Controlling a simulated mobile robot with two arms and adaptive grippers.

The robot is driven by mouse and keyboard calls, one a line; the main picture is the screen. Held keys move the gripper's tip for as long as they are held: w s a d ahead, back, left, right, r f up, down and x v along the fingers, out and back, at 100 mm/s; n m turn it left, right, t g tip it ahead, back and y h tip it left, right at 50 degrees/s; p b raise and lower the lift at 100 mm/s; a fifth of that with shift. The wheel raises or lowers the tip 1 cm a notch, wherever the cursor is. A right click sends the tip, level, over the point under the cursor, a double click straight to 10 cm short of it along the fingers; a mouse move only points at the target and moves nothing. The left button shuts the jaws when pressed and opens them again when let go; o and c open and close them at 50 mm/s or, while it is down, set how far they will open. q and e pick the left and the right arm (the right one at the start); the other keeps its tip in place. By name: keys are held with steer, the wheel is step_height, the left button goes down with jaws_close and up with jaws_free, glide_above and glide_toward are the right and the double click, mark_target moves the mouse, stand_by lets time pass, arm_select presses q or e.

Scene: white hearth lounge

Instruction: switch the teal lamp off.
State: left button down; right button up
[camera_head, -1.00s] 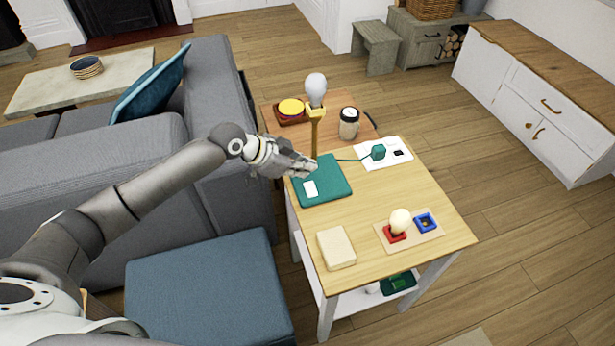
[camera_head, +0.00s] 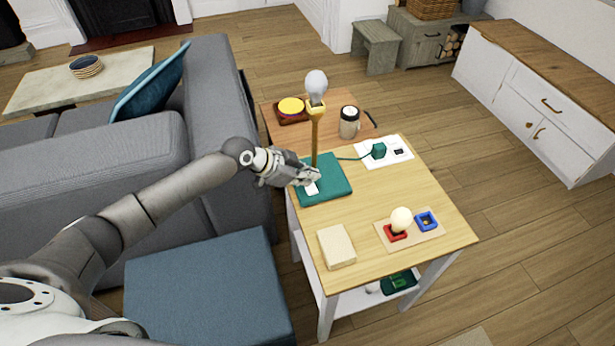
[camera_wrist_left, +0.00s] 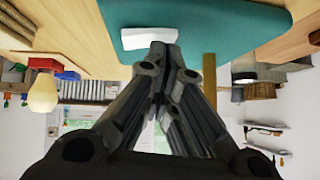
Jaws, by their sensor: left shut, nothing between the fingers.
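The teal lamp has a flat teal base (camera_head: 338,186) on the wooden side table, a brass-coloured stem (camera_head: 315,140) and a bare bulb (camera_head: 315,84) on top. The bulb looks white-grey. A white switch plate (camera_head: 311,189) lies on the base. My left gripper (camera_head: 314,178) is shut and empty over the base, its tips at or just above the switch plate. In the left wrist view the shut fingertips (camera_wrist_left: 160,50) overlap the edge of the white switch (camera_wrist_left: 148,37) on the teal base (camera_wrist_left: 210,22). Whether they touch is unclear. My right gripper is not in view.
On the table (camera_head: 430,190) are a white socket board (camera_head: 399,148) with a teal plug (camera_head: 378,150), a cream block (camera_head: 337,247), and a tray with a round bulb (camera_head: 401,219) in a red holder and a blue holder (camera_head: 426,222). A jar (camera_head: 349,123) stands behind.

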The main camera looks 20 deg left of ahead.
mark_target(310, 191)
arm_select(q)
steer(key=shift+f, duration=0.1)
steer(key=shift+s+d, duration=0.1)
steer(key=shift+s, duration=0.05)
steer(key=shift+s+d+p, duration=0.4)
steer(key=shift+s+p, duration=0.2)
steer(key=shift+p, duration=0.3)
steer(key=shift+r+p, duration=0.55)
steer(key=shift+r, duration=0.15)
step_height(310, 191, up, 3)
steer(key=p, duration=0.3)
steer(key=shift+s+d, duration=0.15)
steer(key=v, duration=1)
steer(key=shift+b, duration=0.3)
steer(key=shift+d, duration=0.1)
